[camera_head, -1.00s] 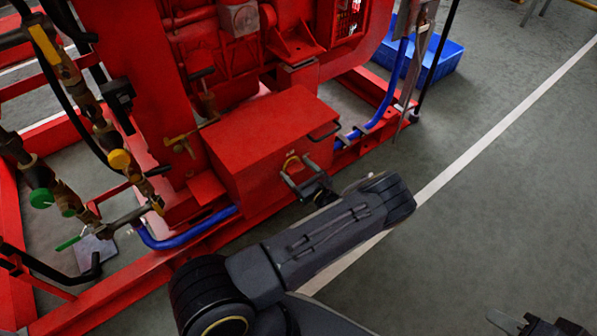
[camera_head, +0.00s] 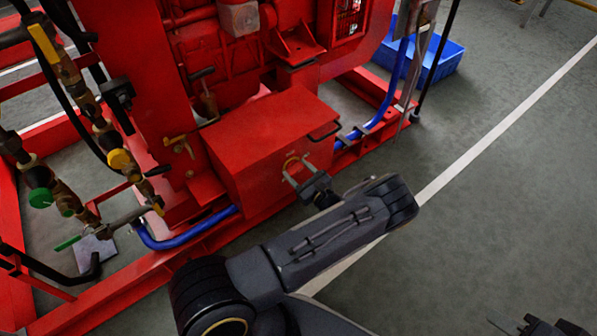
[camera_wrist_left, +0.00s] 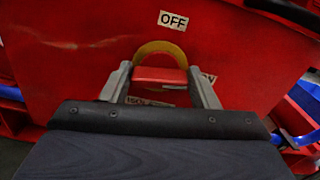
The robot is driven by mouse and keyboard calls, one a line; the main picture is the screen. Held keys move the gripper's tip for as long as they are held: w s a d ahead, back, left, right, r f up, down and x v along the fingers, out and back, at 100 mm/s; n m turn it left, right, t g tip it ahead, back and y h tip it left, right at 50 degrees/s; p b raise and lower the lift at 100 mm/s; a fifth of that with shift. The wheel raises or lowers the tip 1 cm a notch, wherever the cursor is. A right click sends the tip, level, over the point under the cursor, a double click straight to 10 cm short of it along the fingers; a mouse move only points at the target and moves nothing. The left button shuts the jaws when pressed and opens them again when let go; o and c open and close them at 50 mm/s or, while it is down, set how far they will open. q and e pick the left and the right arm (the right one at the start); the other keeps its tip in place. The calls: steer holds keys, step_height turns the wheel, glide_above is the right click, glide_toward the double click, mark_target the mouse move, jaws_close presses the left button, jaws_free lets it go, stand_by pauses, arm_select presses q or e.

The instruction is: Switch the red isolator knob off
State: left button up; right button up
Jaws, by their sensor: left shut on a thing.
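The red isolator knob (camera_wrist_left: 160,76) shows in the left wrist view as a red bar lying level across the picture, in front of a yellow round plate (camera_wrist_left: 160,48). My left gripper (camera_wrist_left: 160,70) has one finger at each end of the bar and is shut on it. A white OFF label (camera_wrist_left: 173,20) is above the plate. Another label (camera_wrist_left: 148,101) below is partly hidden. In the head view my left gripper (camera_head: 293,168) reaches the front of the red box (camera_head: 265,135), and the knob is hard to make out there. My right gripper (camera_head: 535,324) is at the bottom right edge, partly cut off.
The red pumpset frame (camera_head: 130,285) carries blue hoses (camera_head: 185,237) beside the box. Brass valves (camera_head: 119,159) stand at the left. A blue crate (camera_head: 445,62) is on the floor behind. Grey floor at the right is free.

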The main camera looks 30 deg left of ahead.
arm_select(q)
steer(key=n, duration=0.4)
steer(key=shift+f+b, duration=0.1)
steer(key=shift+b, duration=0.3)
steer(key=n, duration=0.4)
steer(key=shift+s, duration=0.15)
steer(key=n+b, duration=0.1)
steer(key=n, duration=0.2)
steer(key=shift+f+n, duration=0.1)
steer(key=shift+n, duration=0.2)
steer(key=shift+f+n, duration=0.1)
steer(key=shift+n, duration=1.8)
steer(key=o, duration=1)
steer(key=shift+a, duration=0.1)
